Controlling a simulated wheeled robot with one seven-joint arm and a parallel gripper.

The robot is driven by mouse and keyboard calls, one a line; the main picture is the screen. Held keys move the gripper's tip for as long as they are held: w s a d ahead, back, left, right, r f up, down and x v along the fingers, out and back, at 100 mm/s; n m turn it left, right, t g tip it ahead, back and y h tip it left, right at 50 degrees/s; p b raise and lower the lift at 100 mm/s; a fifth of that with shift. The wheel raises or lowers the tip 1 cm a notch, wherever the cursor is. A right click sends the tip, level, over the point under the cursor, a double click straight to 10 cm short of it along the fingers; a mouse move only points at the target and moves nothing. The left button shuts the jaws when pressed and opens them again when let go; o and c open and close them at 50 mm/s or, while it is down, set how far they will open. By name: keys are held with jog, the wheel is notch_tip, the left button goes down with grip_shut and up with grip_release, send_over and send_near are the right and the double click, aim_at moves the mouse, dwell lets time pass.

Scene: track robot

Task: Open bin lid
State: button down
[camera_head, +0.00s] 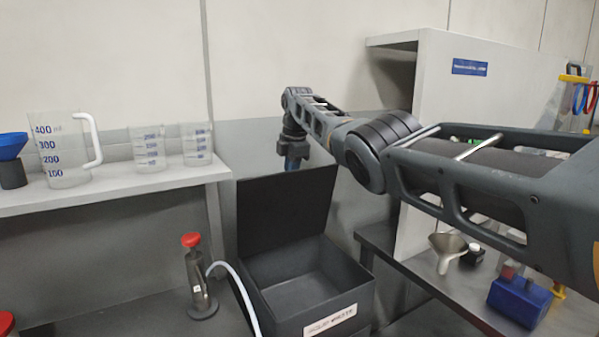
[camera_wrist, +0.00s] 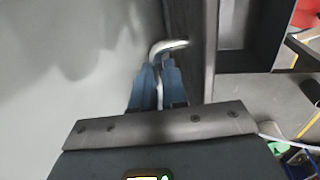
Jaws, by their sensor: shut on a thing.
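The dark grey bin (camera_head: 315,292) stands low in the middle of the head view, with a white label on its front. Its lid (camera_head: 280,215) is raised to about upright at the back, and the empty-looking inside shows. My gripper (camera_head: 293,162) is at the lid's top edge, its fingertips partly hidden behind the lid. In the wrist view my blue fingers (camera_wrist: 158,75) are close together on the curved metal handle (camera_wrist: 170,45) of the lid. The lid shows there as a dark upright strip (camera_wrist: 183,30), with the bin (camera_wrist: 265,45) to its right.
A shelf (camera_head: 120,192) with measuring jugs is at the left. A red-topped pump bottle (camera_head: 200,285) with a white hose stands beside the bin. A bench (camera_head: 430,280) with a funnel (camera_head: 447,250) and a blue block (camera_head: 520,300) is at the right. The wall is close behind the lid.

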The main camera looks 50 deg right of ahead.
jog(key=shift+w+f, duration=0.15)
jog(key=shift+f, duration=0.35)
jog(key=c, duration=1.4)
grip_release()
jog(key=shift+o, duration=1.2)
jog(key=shift+w+r, duration=0.1)
jog(key=shift+r, duration=0.1)
jog(key=shift+d+r, duration=0.1)
jog(key=b+v, duration=0.1)
jog(key=v, duration=0.6)
jog(key=shift+r+b, duration=0.3)
jog(key=shift+b, duration=0.05)
